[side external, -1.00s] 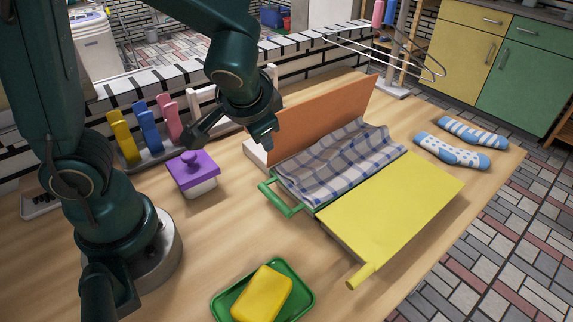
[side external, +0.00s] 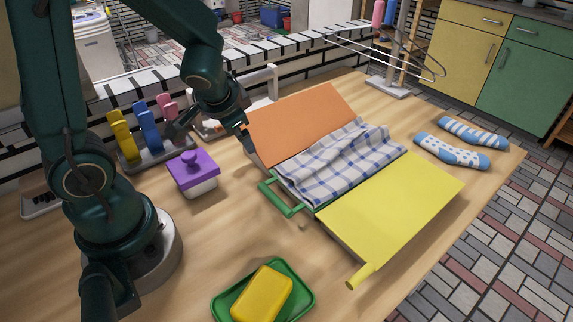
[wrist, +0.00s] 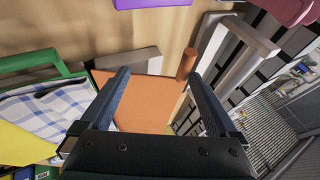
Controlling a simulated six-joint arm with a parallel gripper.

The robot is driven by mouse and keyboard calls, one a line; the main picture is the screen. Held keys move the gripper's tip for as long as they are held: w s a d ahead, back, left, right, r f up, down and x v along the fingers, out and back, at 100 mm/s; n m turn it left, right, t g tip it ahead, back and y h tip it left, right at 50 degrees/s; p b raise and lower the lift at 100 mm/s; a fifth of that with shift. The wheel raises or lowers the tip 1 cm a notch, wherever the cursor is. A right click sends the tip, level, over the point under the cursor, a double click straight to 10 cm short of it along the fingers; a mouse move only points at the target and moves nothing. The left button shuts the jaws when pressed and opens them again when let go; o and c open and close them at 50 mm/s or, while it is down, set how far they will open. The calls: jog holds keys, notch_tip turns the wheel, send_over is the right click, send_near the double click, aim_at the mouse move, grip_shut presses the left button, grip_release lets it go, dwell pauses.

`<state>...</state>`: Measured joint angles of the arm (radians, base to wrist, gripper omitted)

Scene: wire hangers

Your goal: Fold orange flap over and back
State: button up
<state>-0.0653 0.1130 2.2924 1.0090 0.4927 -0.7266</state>
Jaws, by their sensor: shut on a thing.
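The orange flap (side external: 300,118) leans back, away from the blue-and-white checked cloth (side external: 340,165) on the folding board. The yellow flap (side external: 390,212) lies out flat on the cloth's other side, and a green handle (side external: 283,205) sticks out at the board's near left edge. My gripper (side external: 213,138) is at the orange flap's left end. In the wrist view the fingers (wrist: 160,78) look far apart, with the orange flap (wrist: 150,100) between them and its short orange handle (wrist: 188,62) near the right fingertip. The jaws are shut on the flap; the exact contact is unclear.
A purple-lidded box (side external: 193,172) and a rack of coloured pegs (side external: 150,135) stand left of the board. A green tray with a yellow block (side external: 262,297) is in front. Patterned socks (side external: 453,152) lie right. A low wall (side external: 130,95) runs behind.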

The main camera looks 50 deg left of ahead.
jog(key=shift+a+f, duration=0.35)
jog(key=shift+f, duration=0.2)
jog(key=c, duration=0.9)
jog(key=o, duration=0.7)
jog(key=shift+w, duration=0.1)
jog(key=shift+c, duration=0.2)
jog(key=shift+r, duration=0.1)
jog(key=shift+v, duration=2.55)
